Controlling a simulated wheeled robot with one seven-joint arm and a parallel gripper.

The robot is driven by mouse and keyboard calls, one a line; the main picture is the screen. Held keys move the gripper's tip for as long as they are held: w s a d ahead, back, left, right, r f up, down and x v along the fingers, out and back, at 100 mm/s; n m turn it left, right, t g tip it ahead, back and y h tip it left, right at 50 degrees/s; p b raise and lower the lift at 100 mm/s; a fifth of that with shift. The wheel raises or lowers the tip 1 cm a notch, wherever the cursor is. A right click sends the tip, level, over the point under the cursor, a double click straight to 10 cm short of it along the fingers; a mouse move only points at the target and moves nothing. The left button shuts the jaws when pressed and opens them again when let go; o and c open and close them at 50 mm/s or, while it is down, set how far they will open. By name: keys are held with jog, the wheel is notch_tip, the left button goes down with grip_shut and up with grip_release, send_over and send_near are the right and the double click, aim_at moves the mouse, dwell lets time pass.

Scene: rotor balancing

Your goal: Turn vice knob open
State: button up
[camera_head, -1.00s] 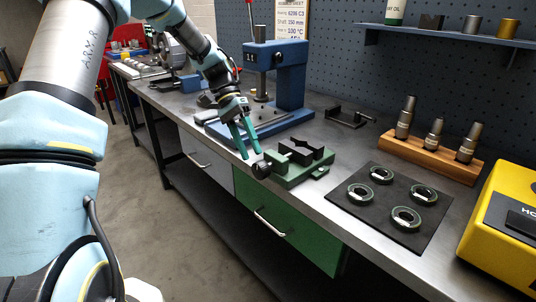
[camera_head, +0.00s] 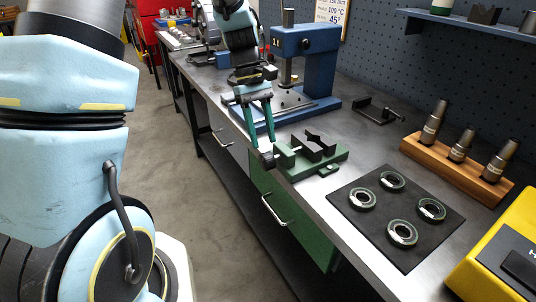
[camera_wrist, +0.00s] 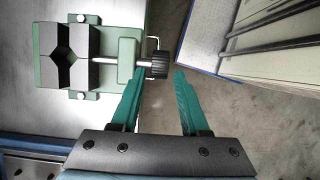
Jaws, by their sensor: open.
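The green vice (camera_head: 314,156) with dark jaws stands at the bench's front edge. Its black ribbed knob (camera_head: 266,160) sticks out past the edge on a metal screw. In the wrist view the vice (camera_wrist: 123,52) is at upper left, with a gap between its jaws, and the knob (camera_wrist: 158,65) is at the end of the screw. My gripper (camera_head: 260,142) has its teal fingers pointing down at the knob. In the wrist view the open fingers (camera_wrist: 157,78) lie either side of the knob, the left one close to it; whether they touch it I cannot tell.
A blue press (camera_head: 305,60) stands behind the vice. A dark mat (camera_head: 385,243) with several rings lies to the right, near a wooden block (camera_head: 450,168) with tool holders and a yellow box (camera_head: 500,250). Below are a green drawer (camera_head: 300,225) and open floor.

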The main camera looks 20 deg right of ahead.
aim_at(266, 153)
jog(key=p+x, duration=0.1)
jog(key=x, duration=0.5)
jog(key=shift+f, duration=0.15)
grip_shut()
